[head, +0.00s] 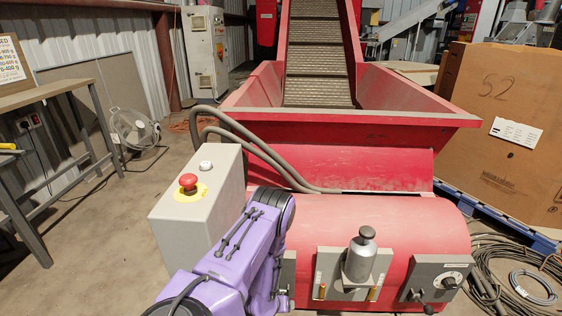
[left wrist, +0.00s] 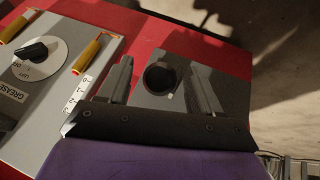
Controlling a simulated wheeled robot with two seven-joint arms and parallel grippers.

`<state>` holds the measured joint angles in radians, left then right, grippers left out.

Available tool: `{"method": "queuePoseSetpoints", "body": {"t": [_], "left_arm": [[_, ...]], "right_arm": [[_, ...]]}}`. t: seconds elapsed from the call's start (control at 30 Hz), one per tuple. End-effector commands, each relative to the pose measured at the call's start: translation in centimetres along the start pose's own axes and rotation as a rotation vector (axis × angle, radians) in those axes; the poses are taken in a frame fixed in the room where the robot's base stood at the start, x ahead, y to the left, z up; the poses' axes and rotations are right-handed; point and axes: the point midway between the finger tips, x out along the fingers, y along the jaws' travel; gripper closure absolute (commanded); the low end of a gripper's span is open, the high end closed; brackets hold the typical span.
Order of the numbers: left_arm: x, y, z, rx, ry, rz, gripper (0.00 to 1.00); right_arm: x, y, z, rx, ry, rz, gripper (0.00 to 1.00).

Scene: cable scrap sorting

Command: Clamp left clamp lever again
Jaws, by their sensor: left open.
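Two short orange-handled levers stand on the grey plate on the red drum: the left one (head: 322,292) and the right one (head: 373,293). Both show in the left wrist view, the nearer one (left wrist: 88,52) beside my gripper and the other (left wrist: 15,28) at the far left. My left gripper (left wrist: 162,85) is open over a smaller grey plate (left wrist: 232,92), with a dark round knob (left wrist: 160,77) visible between its fingers. Contact with the knob cannot be told. In the head view my purple arm hides the gripper and most of that smaller plate.
A metal canister (head: 361,255) stands at the middle plate. A dial plate (head: 437,278) with a black lever is to its right. A grey control box (head: 197,217) with a red button (head: 188,183) stands left of my arm. The red hopper (head: 390,120) rises behind.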

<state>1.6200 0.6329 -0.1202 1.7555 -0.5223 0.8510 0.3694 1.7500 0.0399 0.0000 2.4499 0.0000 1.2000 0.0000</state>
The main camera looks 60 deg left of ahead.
Motion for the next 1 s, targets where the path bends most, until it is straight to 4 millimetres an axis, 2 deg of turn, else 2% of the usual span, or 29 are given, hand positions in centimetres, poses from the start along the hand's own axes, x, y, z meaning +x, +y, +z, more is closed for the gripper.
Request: {"method": "queuePoseSetpoints", "body": {"t": [0.3, 0.43, 0.6, 1.0], "left_arm": [[-7.3, 0.1, -0.3, -0.001, -0.002, 0.0, 0.36], [-9.4, 0.1, -0.2, -0.002, 0.0, -0.001, 0.36], [-10.3, 0.0, -0.1, 0.0, -0.001, 0.0, 0.36], [-10.2, -0.1, 0.0, 0.0, 0.0, -0.001, 0.36]], "right_arm": [[-3.0, 0.3, -1.2, 0.0, 0.0, 0.0, 1.0], [-3.6, 0.3, -1.5, 0.0, 0.0, 0.0, 1.0], [-3.7, 0.3, -1.5, 0.0, 0.0, 0.0, 1.0], [-3.7, 0.3, -1.5, 0.0, 0.0, 0.0, 1.0]]}}
